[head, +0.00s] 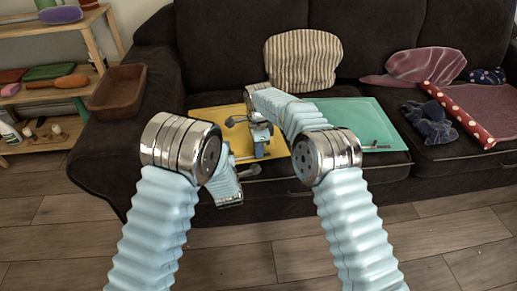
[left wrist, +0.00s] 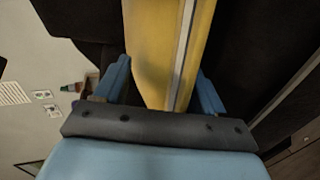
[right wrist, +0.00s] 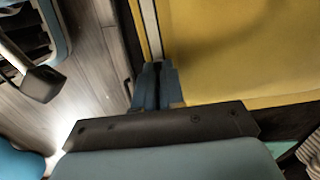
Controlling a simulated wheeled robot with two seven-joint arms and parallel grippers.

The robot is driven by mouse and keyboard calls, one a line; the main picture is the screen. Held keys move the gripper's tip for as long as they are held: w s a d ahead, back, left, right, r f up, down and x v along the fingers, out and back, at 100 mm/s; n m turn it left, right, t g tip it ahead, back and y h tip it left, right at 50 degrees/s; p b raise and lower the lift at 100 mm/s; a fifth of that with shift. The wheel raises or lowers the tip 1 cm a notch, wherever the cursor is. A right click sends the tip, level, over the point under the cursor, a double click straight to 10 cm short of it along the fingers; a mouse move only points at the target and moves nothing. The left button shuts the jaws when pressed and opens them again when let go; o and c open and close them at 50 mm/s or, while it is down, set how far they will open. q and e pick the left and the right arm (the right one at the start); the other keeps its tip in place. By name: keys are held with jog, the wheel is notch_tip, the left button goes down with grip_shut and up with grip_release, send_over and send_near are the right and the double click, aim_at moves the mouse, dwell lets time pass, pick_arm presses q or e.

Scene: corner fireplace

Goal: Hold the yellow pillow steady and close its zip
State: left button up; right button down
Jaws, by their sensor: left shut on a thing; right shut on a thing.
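The yellow pillow (head: 206,113) lies flat on the dark sofa seat, partly covered by my arms. Its zip (left wrist: 183,55) runs along one edge as a pale strip, and it also shows in the right wrist view (right wrist: 151,28). My left gripper (left wrist: 162,70) has its fingers on either side of the pillow's edge and is shut on it; its fingertips are hard to make out in the head view. My right gripper (head: 261,153) is at the front edge of the pillow. In the right wrist view its fingers (right wrist: 155,72) are close together at the zip strip; the zip pull is hidden between them.
A teal pillow (head: 365,118) lies right of the yellow one. A striped cushion (head: 302,60) leans on the backrest. A brown tray (head: 118,90) sits on the left armrest. A polka-dot roll (head: 458,115) and dark blue cloth (head: 428,122) lie at right. The floor in front is clear.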

aim_at(246, 158)
jog(key=shift+a, duration=0.1)
jog(key=a, duration=0.2)
jog(key=s+a, duration=0.1)
jog(key=a, duration=0.1)
jog(key=shift+a, duration=0.1)
dwell(0.3)
jog(key=c, duration=1.5)
grip_release()
notch_tip(246, 158, up, 12)
